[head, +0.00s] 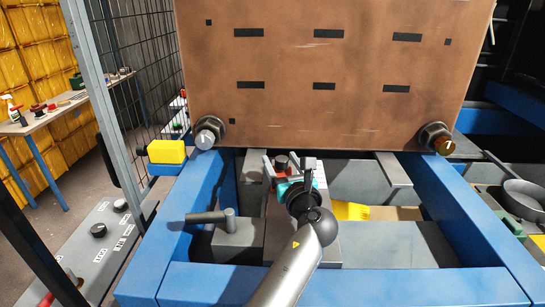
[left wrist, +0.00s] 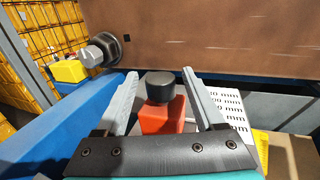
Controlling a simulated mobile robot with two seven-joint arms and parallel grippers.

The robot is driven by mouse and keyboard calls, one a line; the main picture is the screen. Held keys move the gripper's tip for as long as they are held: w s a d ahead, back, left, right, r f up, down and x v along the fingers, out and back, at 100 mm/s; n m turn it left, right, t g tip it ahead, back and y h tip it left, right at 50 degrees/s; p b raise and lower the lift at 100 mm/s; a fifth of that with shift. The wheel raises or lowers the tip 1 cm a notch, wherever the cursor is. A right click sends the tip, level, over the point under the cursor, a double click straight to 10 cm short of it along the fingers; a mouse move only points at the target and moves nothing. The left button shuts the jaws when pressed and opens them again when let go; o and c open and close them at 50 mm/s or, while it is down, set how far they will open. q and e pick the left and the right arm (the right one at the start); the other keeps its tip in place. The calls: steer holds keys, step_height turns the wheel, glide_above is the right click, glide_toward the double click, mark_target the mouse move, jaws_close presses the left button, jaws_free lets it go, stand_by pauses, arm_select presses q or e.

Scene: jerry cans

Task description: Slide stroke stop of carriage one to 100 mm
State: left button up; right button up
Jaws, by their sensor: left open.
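A red block (left wrist: 163,120) with a round black knob (left wrist: 160,84) on top, which looks like the stroke stop, sits between my left gripper's fingers in the left wrist view. My left gripper (left wrist: 158,76) is open, one finger on each side of the knob with visible gaps. In the head view, my left gripper (head: 290,163) is over the grey middle part of the blue frame, below the large brown plate, and the black knob (head: 281,161) shows between its fingers. My right gripper is not in view.
The brown plate (head: 330,75) with large corner bolts stands just behind the gripper. A grey lever (head: 210,216) is at left. Blue beams (head: 340,284) surround the area. A yellow piece (head: 355,211) lies right of my wrist. A yellow block (head: 167,151) is further left.

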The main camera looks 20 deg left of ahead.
arm_select(q)
steer(key=shift+w, duration=0.15)
steer(key=shift+r, duration=0.1)
steer(key=shift+c, duration=0.2)
jaws_close()
stand_by(0.3)
stand_by(0.8)
